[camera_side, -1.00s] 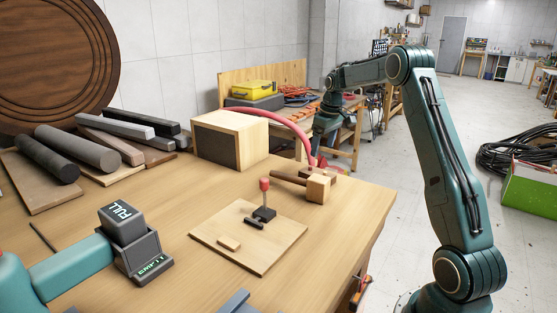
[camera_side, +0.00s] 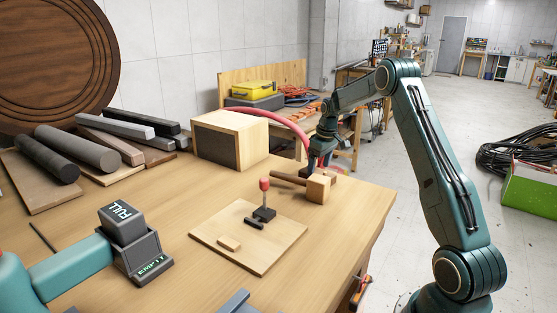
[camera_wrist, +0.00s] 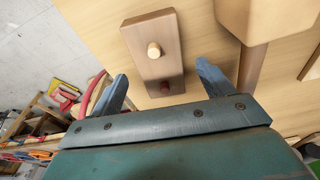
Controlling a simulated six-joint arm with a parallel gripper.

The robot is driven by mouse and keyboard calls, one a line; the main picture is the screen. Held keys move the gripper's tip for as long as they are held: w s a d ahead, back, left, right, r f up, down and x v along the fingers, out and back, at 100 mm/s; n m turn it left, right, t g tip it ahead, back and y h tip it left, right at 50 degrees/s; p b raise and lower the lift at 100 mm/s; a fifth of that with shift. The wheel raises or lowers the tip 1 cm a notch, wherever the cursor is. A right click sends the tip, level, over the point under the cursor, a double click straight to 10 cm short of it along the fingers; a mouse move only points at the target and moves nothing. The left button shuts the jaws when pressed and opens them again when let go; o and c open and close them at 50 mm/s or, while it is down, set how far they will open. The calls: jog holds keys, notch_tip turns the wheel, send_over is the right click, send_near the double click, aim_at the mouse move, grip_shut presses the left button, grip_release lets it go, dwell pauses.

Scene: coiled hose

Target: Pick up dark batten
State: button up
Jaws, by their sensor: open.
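In the wrist view my gripper (camera_wrist: 162,86) is open and empty. I cannot tell whether the bar or this block is the dark batten. The small bar does not show in the wrist view.
The mallet's handle (camera_wrist: 249,68) is close to my right finger in the wrist view. A pink-red hose (camera_side: 283,120) arcs behind a wooden box (camera_side: 230,145). Several bars and cylinders (camera_side: 80,148) lie at left. Bare table (camera_side: 350,205) is free right of the mallet.

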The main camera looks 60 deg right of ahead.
jog(key=shift+w+f, duration=0.2)
jog(key=shift+f, duration=0.95)
jog(key=c, duration=1.2)
jog(key=shift+o, duration=0.2)
jog(key=shift+r, duration=0.2)
notch_tip(320, 180, up, 20)
jog(key=shift+f, duration=0.2)
